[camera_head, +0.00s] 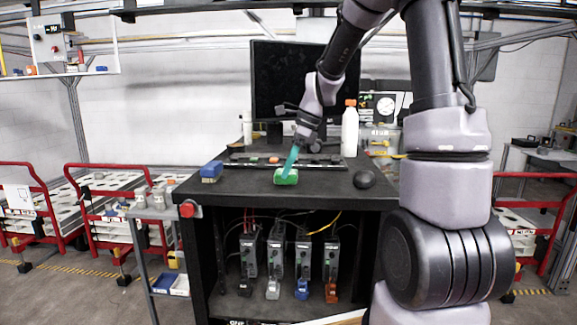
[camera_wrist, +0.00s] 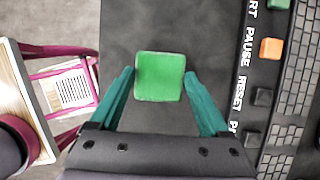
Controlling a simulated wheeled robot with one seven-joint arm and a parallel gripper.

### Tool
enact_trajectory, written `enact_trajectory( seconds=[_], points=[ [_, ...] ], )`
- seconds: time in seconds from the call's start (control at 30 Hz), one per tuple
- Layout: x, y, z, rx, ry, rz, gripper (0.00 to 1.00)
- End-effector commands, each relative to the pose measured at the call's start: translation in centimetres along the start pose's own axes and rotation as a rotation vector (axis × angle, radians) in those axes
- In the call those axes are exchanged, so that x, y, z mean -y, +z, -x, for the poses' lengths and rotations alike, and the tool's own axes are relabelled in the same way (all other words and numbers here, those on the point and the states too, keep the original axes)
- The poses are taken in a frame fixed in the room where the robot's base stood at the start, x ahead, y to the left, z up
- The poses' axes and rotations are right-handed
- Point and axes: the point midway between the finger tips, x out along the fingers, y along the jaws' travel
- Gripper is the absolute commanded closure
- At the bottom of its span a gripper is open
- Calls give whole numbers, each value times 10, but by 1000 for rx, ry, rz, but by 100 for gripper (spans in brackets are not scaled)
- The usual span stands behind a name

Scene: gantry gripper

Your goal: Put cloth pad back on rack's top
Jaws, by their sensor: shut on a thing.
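A green block-like pad (camera_head: 286,178), which I take to be the cloth pad, is at the black top (camera_head: 330,190) of the rack, near its middle. I cannot tell whether it rests on the surface or is just above it. My gripper (camera_head: 291,163) points down with its teal fingers at the pad. In the wrist view the pad (camera_wrist: 160,77) shows as a green square between the fingertips (camera_wrist: 160,85), which are shut on it. Its underside is hidden.
A blue block (camera_head: 211,171) lies at the top's left and a dark round object (camera_head: 364,179) at the right. A control strip with buttons (camera_head: 275,160) runs behind the pad. A white bottle (camera_head: 350,130) and a monitor (camera_head: 285,85) stand farther back. A red button (camera_head: 188,209) is at the front left corner.

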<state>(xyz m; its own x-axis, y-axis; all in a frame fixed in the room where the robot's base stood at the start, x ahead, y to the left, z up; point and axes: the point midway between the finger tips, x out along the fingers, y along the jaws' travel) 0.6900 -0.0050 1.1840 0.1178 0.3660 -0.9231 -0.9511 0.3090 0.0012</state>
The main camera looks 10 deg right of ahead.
Motion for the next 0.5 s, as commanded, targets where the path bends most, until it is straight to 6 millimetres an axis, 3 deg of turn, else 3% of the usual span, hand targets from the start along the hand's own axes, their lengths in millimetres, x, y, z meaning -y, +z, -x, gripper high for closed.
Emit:
enact_trajectory(
  seconds=[0.17, 0.2, 0.23, 0.5],
  points=[
    [0, -1, -2, 0, 0, 0, 72],
    [0, -1, -3, 0, 0, 0, 12],
    [0, -1, -2, 0, -1, 0, 1],
    [0, -1, -1, 0, -1, 0, 0]
  ],
)
